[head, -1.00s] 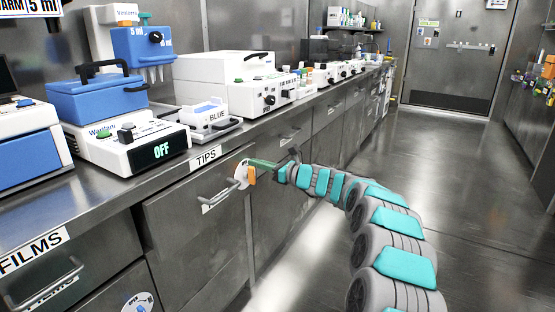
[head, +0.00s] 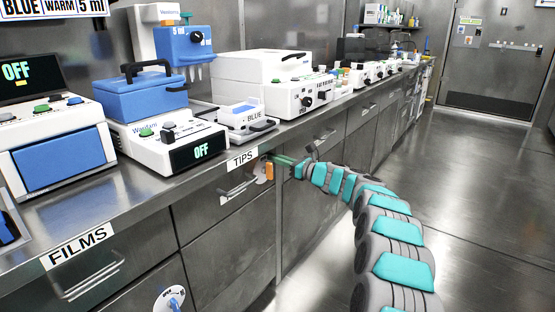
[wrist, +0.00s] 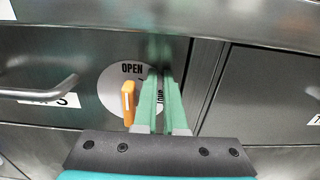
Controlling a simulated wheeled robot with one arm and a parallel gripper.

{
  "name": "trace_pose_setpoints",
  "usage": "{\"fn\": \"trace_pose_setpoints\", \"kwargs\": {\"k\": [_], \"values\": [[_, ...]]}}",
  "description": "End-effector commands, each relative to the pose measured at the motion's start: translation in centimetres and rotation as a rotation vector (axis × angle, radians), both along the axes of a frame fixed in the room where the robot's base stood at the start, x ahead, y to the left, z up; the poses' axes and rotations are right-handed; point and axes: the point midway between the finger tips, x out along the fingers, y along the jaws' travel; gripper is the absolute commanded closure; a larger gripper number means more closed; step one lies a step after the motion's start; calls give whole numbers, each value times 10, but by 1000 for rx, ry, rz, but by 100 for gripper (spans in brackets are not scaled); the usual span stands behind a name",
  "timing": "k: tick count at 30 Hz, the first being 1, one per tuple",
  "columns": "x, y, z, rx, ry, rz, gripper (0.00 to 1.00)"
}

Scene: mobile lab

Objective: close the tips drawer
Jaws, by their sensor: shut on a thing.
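The tips drawer (head: 218,222) is the steel front under the counter label TIPS (head: 242,158). Its front looks about level with its neighbours; I cannot tell whether a small gap is left. It has a bar handle (wrist: 40,92) and a round white dial (wrist: 112,84) marked OPEN, with an upright orange knob (wrist: 128,103). My gripper (wrist: 161,80) points at the drawer front at the right part of the dial. Its green fingers are close together, just right of the orange knob. What they grip is not visible. The fingers hide part of the dial; it also shows in the head view (head: 262,164).
The films drawer (head: 130,255) is to the left under the label FILMS (head: 77,245). A lower dial (head: 170,300) is on a cabinet front below. Lab machines (head: 170,145) stand along the counter. The floor (head: 480,190) to the right is clear.

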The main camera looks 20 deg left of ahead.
Motion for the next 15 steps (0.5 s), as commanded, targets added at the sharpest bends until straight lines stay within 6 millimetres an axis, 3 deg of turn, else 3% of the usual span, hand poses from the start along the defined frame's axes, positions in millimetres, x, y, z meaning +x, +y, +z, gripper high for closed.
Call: {"fn": "trace_pose_setpoints", "kwargs": {"k": [1, 5, 15], "values": [[-5, 8, 0, -2, -2, 12, 100], [-7, 1, 1, -1, -3, 12, 100], [-20, -62, 1, 4, 1, -4, 100]]}}
